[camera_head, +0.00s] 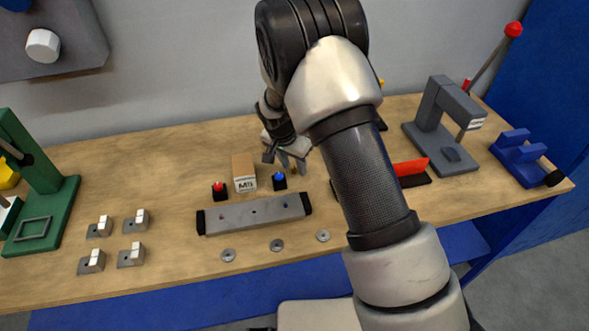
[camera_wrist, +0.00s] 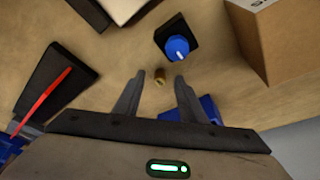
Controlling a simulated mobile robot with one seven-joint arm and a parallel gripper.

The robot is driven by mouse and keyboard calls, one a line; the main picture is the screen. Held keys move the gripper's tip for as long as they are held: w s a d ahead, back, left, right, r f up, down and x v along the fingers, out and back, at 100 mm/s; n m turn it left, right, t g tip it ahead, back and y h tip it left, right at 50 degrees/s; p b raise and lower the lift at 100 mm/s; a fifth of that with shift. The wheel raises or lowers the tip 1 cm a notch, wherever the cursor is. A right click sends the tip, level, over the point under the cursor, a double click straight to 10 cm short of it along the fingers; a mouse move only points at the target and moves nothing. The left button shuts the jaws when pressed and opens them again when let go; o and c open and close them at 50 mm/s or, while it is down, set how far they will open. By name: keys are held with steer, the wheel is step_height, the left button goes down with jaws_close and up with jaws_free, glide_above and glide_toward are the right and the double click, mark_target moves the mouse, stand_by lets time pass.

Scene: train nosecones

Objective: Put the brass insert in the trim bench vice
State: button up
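The brass insert (camera_wrist: 160,77) is a small golden cylinder, seen in the wrist view on the wooden bench. It appears between the two fingertips of my gripper (camera_wrist: 158,84), with space on both sides. My gripper is open and holds nothing. In the head view, my gripper (camera_head: 288,162) points down just behind the black block with the blue button, and the brass insert (camera_head: 294,170) is a tiny speck by the fingers. A blue vice (camera_head: 519,160) with a black knob stands at the bench's right end, far from my gripper; its jaw gap looks empty.
The blue-button block (camera_wrist: 177,45) and a cardboard box (camera_head: 244,172) stand close to my gripper. A red-topped black holder (camera_head: 410,169) and a grey lever press (camera_head: 440,125) lie towards the vice. A grey bar (camera_head: 255,213) lies in front. My arm hides part of the bench.

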jaws_close()
